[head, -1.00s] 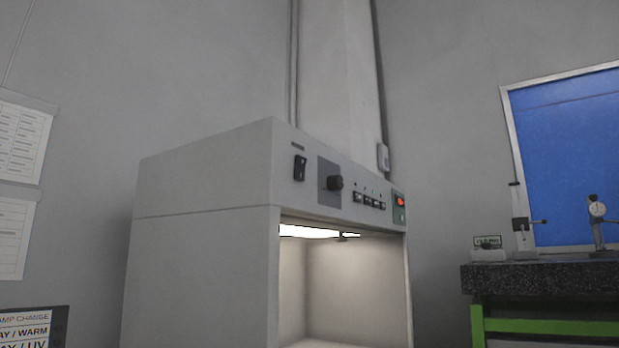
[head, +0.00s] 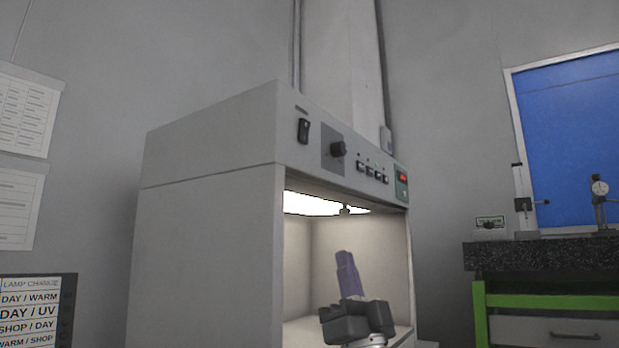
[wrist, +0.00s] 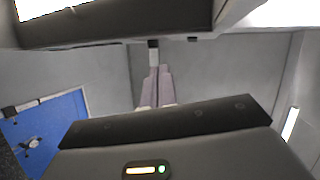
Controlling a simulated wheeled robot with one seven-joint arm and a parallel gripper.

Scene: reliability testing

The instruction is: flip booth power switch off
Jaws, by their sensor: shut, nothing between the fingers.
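The black rocker power switch (head: 304,130) sits at the left end of the booth's upper control panel in the head view. My gripper (head: 344,254) points up in front of the lit booth opening, below the panel and apart from the switch. Its purple-grey fingers are shut together and empty. In the wrist view the fingers (wrist: 155,72) point away from the camera. I cannot make out the switch there.
The booth body (head: 205,240) stands against grey walls. A lamp-change sign (head: 35,310) is at lower left, with papers (head: 25,112) above it. At right a dark granite-like bench (head: 545,255) holds gauges, below a blue board (head: 570,140).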

